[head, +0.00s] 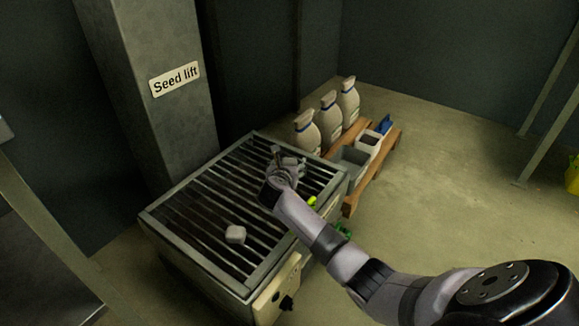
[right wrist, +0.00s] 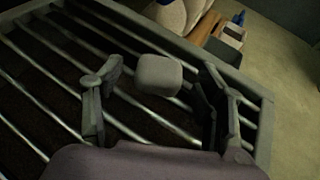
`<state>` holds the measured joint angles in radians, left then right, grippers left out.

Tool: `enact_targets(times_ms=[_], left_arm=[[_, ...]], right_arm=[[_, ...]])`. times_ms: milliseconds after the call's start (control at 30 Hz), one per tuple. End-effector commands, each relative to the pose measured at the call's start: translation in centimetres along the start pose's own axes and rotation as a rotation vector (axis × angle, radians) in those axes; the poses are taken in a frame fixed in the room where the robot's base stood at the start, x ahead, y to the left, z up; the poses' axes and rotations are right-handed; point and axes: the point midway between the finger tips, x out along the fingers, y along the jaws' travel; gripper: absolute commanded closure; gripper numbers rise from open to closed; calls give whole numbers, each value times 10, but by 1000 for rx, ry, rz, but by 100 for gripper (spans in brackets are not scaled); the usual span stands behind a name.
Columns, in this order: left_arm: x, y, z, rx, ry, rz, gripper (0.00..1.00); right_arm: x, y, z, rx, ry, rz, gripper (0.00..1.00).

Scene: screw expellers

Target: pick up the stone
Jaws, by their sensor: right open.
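A pale grey, rounded block that looks like a stone (right wrist: 158,75) shows in the right wrist view over the metal grate (right wrist: 225,66), between the spread fingers of my right gripper (right wrist: 160,72). Neither finger appears to touch it. In the head view my right gripper (head: 288,160) is open, low over the far part of the grate (head: 194,261), and largely hides what lies there. A second pale block (head: 235,234) lies on the near part of the grate, apart from the gripper. My left gripper is not in view.
A column labelled "Seed lift" (head: 150,95) stands behind the grate. A small yellow-green item (head: 312,200) is at the grate's right edge.

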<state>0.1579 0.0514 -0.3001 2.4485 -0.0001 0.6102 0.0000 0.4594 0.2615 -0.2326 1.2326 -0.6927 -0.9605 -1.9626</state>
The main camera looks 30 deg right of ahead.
Motion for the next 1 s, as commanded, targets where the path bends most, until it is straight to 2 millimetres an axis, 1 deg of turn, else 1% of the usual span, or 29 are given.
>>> enact_targets(times_ms=[67,867,1000], left_arm=[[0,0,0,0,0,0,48],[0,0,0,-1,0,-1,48],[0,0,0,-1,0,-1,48]], right_arm=[[0,0,0,0,0,0,36],[0,0,0,0,0,0,90],[0,0,1,1,-1,0,90]])
